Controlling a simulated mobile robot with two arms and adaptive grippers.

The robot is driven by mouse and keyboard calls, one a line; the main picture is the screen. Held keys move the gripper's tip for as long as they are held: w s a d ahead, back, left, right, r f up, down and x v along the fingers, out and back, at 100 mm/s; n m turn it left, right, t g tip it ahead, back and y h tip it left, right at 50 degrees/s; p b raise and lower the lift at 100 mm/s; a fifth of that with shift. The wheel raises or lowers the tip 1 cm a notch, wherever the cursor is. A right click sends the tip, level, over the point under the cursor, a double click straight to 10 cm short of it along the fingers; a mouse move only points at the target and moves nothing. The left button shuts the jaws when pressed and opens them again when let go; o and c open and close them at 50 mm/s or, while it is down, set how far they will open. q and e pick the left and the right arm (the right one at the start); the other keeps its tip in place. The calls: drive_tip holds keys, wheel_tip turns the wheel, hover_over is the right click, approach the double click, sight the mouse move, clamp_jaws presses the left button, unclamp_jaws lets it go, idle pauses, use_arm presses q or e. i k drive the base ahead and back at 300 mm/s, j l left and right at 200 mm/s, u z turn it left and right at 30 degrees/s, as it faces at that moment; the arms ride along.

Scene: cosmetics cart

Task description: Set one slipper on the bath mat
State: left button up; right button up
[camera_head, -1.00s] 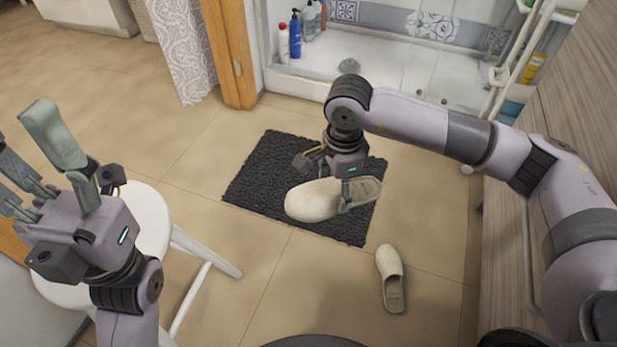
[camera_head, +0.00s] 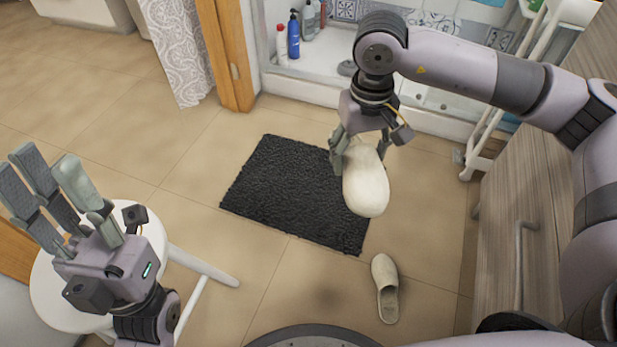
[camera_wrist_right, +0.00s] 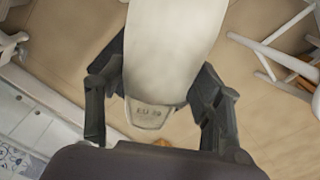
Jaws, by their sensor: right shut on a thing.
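My right gripper (camera_head: 361,150) is shut on a cream slipper (camera_head: 366,188) and holds it up in the air, over the right edge of the dark bath mat (camera_head: 290,190). The slipper's toe points toward the front of the picture. In the right wrist view the slipper (camera_wrist_right: 170,50) lies between the two fingers, its heel end with printed marks near the palm. A second slipper (camera_head: 384,288) lies on the floor in front of the mat, to the right. My left gripper (camera_head: 58,195) is open and empty at the left, above a white stool.
The white stool (camera_head: 45,290) stands at the left, its legs reaching toward the mat. Behind the mat is a shower tray with several bottles (camera_head: 293,35). A wooden cabinet (camera_head: 520,200) is at the right. The mat is bare.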

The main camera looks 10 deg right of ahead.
sight(292, 188)
drive_tip(key=i+l+u, duration=0.2)
drive_tip(key=u, duration=0.15)
drive_tip(key=i+l+u, duration=0.35)
drive_tip(key=u, duration=0.65)
drive_tip(key=k+j, duration=0.05)
